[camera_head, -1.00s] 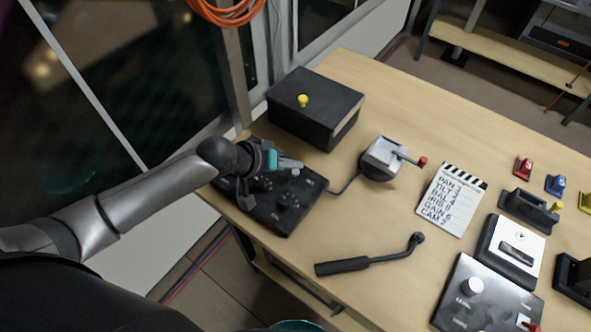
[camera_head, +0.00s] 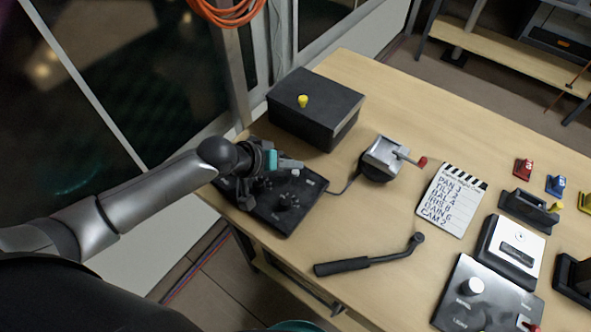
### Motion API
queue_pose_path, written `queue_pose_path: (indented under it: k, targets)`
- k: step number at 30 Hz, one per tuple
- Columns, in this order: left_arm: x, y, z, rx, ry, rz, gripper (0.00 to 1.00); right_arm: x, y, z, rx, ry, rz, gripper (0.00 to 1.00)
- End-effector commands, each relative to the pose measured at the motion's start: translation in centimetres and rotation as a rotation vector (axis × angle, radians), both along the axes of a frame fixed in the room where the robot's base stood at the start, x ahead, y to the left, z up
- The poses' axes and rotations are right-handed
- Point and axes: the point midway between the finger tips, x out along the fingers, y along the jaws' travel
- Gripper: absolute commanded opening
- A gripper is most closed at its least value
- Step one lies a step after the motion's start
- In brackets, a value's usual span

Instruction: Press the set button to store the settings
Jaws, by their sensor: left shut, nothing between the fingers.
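A black control panel (camera_head: 270,218) with several dark knobs lies at the left front of the wooden table. A small white button (camera_head: 295,173) sits near its far right edge. I cannot read the panel's lettering, so I cannot tell for certain that it is the set button. My left gripper (camera_head: 298,164) reaches in from the left over the far side of the panel. It is shut and empty, its fingertips right by the white button; I cannot tell whether they touch it. My arm hides the panel's left part. My right gripper does not show.
A black box (camera_head: 317,107) with a yellow knob stands behind the panel. A grey lever unit (camera_head: 381,158) with a red tip is to the right, near a clapperboard (camera_head: 452,200). A black handle (camera_head: 370,258) lies in front. Another knob panel (camera_head: 488,299) is at lower right.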

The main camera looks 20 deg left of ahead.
Motion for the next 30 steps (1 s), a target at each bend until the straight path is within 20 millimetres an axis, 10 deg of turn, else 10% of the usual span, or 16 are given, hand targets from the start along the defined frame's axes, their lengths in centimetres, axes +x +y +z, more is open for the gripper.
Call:
queue_pose_path:
  k: [30]
  targets:
    - [-0.02,-0.01,-0.87,-0.001,0.0,0.001,0.0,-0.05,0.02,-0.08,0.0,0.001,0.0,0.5]
